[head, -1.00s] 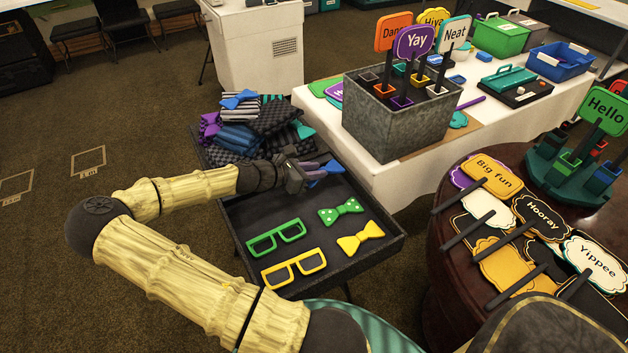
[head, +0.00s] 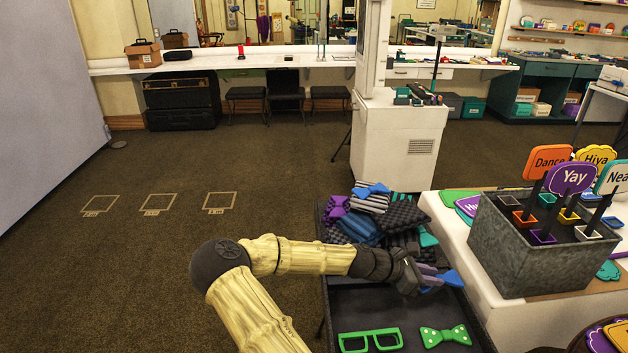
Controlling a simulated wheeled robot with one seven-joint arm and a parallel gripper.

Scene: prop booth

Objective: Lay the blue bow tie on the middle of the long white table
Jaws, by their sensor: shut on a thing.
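My gripper (head: 427,277) is shut on a blue bow tie (head: 447,279) and holds it over the right side of the dark tray stand. Part of the bow tie is hidden by the fingers. The long white table (head: 478,268) stands to the right of the tray, covered by a white cloth; only its left part shows in the head view. Its middle is out of view or hidden behind a grey metal box.
The grey box (head: 530,245) with word signs stands on the table. The tray (head: 370,308) holds green glasses (head: 370,340), a green dotted bow tie (head: 445,335) and folded cloths (head: 358,229) topped by another blue bow. A white cabinet (head: 395,150) stands behind. Floor at left is clear.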

